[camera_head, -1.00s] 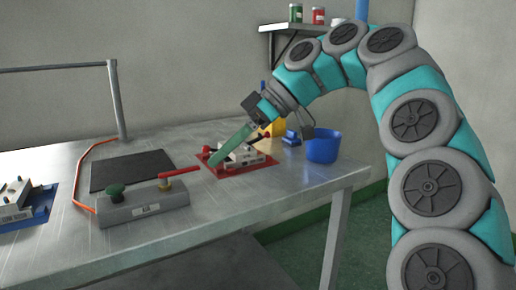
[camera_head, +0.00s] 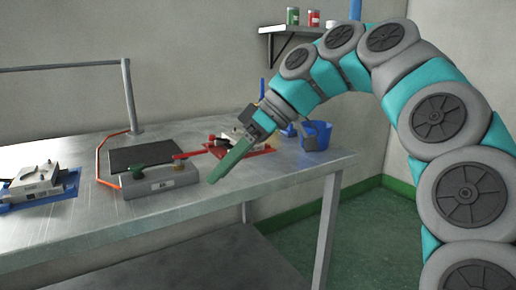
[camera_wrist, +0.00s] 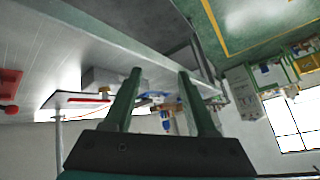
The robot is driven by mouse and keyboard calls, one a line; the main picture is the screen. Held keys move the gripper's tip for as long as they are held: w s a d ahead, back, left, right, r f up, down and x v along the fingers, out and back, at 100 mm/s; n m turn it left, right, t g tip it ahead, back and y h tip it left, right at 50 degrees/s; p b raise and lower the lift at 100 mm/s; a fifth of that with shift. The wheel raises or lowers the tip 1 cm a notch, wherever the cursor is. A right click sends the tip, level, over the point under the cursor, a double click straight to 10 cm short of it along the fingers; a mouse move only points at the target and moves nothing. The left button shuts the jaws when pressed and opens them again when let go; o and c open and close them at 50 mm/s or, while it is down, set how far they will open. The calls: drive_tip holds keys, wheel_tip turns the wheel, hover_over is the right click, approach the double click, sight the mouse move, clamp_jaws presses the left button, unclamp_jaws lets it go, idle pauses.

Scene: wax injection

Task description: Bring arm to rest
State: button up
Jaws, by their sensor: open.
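My gripper (camera_head: 228,163) hangs at the end of my bent arm, in front of the right part of the metal table (camera_head: 90,235) in the head view. Its green fingers point down and to the left. In the wrist view my gripper (camera_wrist: 160,85) shows two green fingers spread apart, with nothing held between them.
A red mat (camera_head: 262,151) with a grey mould lies behind my gripper, next to a blue bin (camera_head: 316,136). A grey unit with a red lever (camera_head: 160,178) and a black pad (camera_head: 150,157) are left of it. A blue tray (camera_head: 66,190) is at far left.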

drive_tip(key=s+d+f+m+h, duration=0.2)
drive_tip(key=s+d+f+m, duration=0.3)
drive_tip(key=f, duration=0.5)
drive_tip(key=s+d+f+m+h, duration=0.3)
drive_tip(key=s+d+f+m, duration=0.2)
drive_tip(key=s+d+f, duration=0.4)
drive_tip(key=s+d+f+m+h, duration=0.3)
drive_tip(key=s+d+f+m, duration=0.2)
drive_tip(key=s+f, duration=0.6)
drive_tip(key=shift+s+d+f, duration=0.3)
drive_tip(key=shift+s+d, duration=0.1)
drive_tip(key=shift+d, duration=0.55)
